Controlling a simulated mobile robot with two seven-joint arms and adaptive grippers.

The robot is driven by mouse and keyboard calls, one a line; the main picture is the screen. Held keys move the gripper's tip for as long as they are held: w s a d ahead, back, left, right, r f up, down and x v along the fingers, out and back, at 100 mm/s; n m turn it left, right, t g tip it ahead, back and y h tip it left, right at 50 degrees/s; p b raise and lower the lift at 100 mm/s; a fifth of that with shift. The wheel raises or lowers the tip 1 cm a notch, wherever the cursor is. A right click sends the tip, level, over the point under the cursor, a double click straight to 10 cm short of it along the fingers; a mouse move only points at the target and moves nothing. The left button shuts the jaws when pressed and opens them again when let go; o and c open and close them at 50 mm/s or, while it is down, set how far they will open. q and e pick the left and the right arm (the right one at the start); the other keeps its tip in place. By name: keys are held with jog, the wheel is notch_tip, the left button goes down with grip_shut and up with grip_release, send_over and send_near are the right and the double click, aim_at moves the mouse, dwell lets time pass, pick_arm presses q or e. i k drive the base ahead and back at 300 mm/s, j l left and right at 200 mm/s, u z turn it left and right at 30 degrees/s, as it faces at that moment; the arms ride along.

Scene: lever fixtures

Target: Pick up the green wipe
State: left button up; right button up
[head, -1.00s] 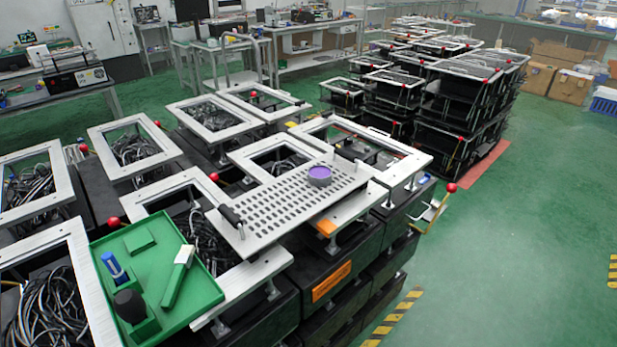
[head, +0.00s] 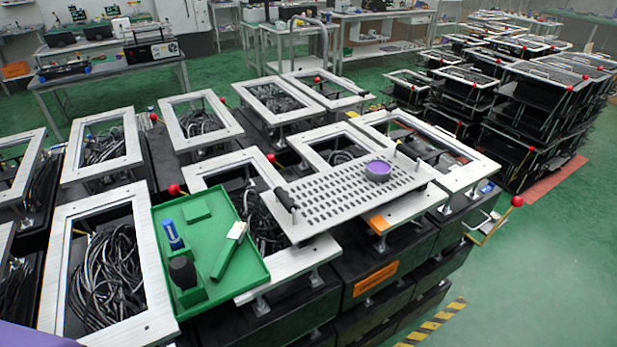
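A green tray (head: 247,282) rests on the light metal frames at the lower left of the middle. A small flat green square (head: 197,211), possibly the green wipe, lies near the tray's back edge; it blends with the tray colour. A tool with a green handle and a pale head (head: 228,252) lies at the tray's right side. A blue cylinder (head: 173,234) and a dark round-topped object (head: 183,272) stand at its left side. Neither of my grippers is in view.
A perforated metal plate (head: 340,205) with a purple round piece (head: 378,170) lies right of the tray. Red-knobbed levers stand among the frames, one (head: 174,189) just behind the tray. Open green floor (head: 560,270) lies at the right.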

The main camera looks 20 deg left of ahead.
aim_at(194, 212)
jog(key=u, duration=1.25)
jog(key=k+l+z, duration=0.2)
jog(key=l+z, duration=0.2)
jog(key=l, duration=0.2)
